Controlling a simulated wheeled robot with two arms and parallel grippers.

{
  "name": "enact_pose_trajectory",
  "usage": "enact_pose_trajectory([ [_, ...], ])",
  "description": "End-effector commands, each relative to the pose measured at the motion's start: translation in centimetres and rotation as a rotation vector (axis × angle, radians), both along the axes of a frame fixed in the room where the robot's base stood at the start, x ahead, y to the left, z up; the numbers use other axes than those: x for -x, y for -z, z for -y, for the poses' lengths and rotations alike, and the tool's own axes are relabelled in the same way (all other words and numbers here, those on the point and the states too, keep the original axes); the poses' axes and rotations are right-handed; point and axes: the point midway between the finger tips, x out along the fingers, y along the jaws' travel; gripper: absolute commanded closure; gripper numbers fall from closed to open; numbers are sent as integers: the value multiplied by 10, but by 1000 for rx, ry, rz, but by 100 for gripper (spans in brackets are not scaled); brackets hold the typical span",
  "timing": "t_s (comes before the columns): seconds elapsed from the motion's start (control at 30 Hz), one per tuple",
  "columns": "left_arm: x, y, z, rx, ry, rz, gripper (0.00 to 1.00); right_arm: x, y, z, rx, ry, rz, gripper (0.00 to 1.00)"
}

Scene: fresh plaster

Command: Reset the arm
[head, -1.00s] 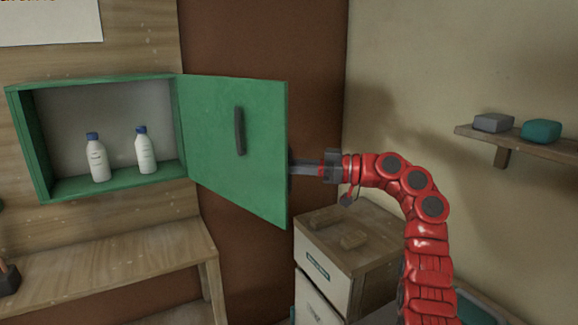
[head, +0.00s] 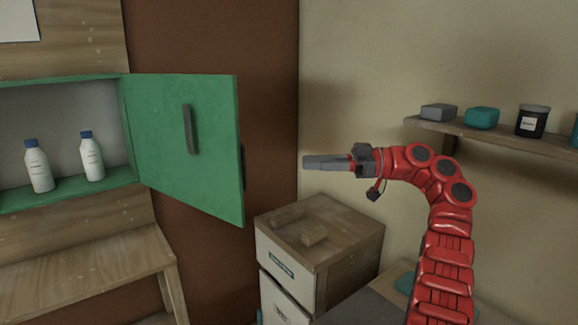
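My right arm (head: 445,250) is red and rises from the bottom right, bending over to the left. Its grey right gripper (head: 308,162) points left in front of the brown and cream walls, with nothing visible held in it. The fingers show side-on and overlap, so I cannot tell whether they are apart. A gap separates the fingertips from the edge of the open green cabinet door (head: 215,140), which has a dark handle (head: 189,130). My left gripper is not in view.
Two white bottles with blue caps (head: 38,168) (head: 91,158) stand in the green cabinet (head: 60,196). A drawer unit (head: 345,237) with wooden pieces on top stands below the gripper. A wall shelf (head: 500,138) at right holds a grey block, a teal block and a dark jar (head: 531,122).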

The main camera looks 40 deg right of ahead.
Motion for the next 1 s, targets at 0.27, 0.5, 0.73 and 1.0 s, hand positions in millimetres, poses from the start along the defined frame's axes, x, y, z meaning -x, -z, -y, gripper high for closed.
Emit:
enact_pose_trajectory([
  [0.27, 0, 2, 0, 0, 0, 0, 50, 10, 0, 10, -3, -2, 0, 71],
  [0.5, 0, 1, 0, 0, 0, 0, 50, 9, 0, 10, -3, -1, 0, 71],
  [0.73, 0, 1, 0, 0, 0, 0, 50, 9, 0, 10, -2, -1, -1, 71],
  [1.0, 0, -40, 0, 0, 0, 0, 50, 9, -41, 10, -2, -1, -1, 71],
])
